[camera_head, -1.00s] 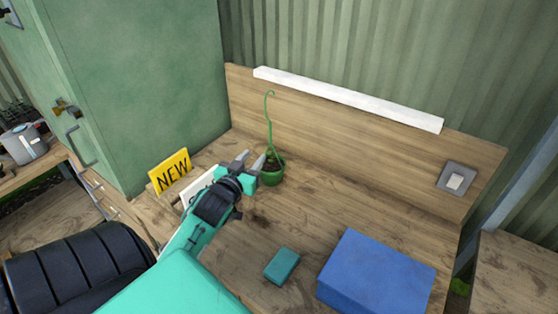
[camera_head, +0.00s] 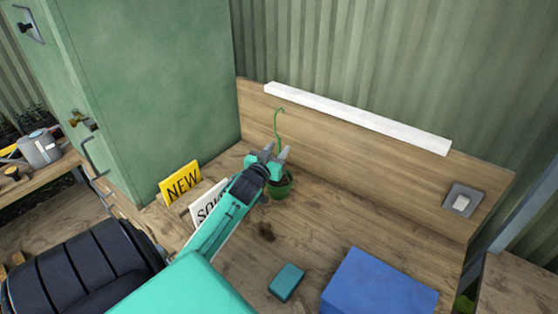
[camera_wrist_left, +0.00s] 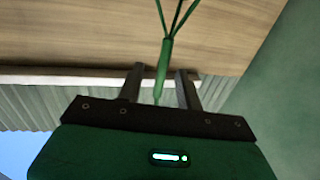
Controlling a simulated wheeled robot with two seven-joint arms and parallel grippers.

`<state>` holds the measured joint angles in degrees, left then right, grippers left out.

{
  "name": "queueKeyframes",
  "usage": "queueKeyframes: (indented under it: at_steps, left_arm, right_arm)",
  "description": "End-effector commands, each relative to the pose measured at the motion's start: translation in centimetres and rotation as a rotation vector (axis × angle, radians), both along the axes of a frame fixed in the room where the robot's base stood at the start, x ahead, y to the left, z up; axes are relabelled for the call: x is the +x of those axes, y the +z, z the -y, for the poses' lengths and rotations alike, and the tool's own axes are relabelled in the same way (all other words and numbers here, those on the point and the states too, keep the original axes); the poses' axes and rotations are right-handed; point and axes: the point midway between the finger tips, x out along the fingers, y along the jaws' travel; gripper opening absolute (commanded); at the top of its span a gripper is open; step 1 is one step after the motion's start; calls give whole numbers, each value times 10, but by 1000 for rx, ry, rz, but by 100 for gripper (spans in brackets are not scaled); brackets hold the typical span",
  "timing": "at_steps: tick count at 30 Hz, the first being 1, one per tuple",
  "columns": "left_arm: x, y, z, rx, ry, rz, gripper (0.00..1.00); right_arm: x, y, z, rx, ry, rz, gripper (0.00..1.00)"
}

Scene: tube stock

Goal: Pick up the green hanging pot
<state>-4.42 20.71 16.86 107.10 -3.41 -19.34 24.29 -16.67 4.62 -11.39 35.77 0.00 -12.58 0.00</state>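The green hanging pot (camera_head: 283,192) stands upright on the wooden bench near its back board, with dark contents inside. Its thin green hanger rises from it to a hook (camera_head: 279,112) at the top. My left gripper (camera_head: 276,152) is above the pot at the hanger, partly covering the pot. In the left wrist view the hanger stem (camera_wrist_left: 164,60) passes between the two separated fingers, with visible gaps on both sides. The strands spread at the top of that view, and the pot body is out of it. My right gripper is not in view.
A yellow NEW sign (camera_head: 181,184) and a white sign (camera_head: 208,204) stand left of the pot. A blue box (camera_head: 380,285) and a small teal block (camera_head: 287,281) lie in front. A green cabinet (camera_head: 150,90) is at left. The bench right of the pot is clear.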

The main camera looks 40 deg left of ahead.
Motion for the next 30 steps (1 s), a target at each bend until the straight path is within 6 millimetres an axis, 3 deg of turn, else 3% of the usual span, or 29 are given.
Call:
queueKeyframes:
  at_steps: [3, 7, 17, 23, 30]
  left_arm:
    - [16, 7, -6, 0, 1, 0, 36]
    - [29, 4, -10, 0, 0, 0, 36]
    - [35, 1, -12, 0, 0, 0, 36]
    - [35, 1, -12, 0, 0, 0, 1]
    - [34, 1, -12, 0, 0, 0, 0]
  right_arm:
    - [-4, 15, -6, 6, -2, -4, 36]
    - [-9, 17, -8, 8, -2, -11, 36]
    - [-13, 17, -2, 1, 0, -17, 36]
    - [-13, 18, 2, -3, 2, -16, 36]
    - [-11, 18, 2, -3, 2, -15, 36]
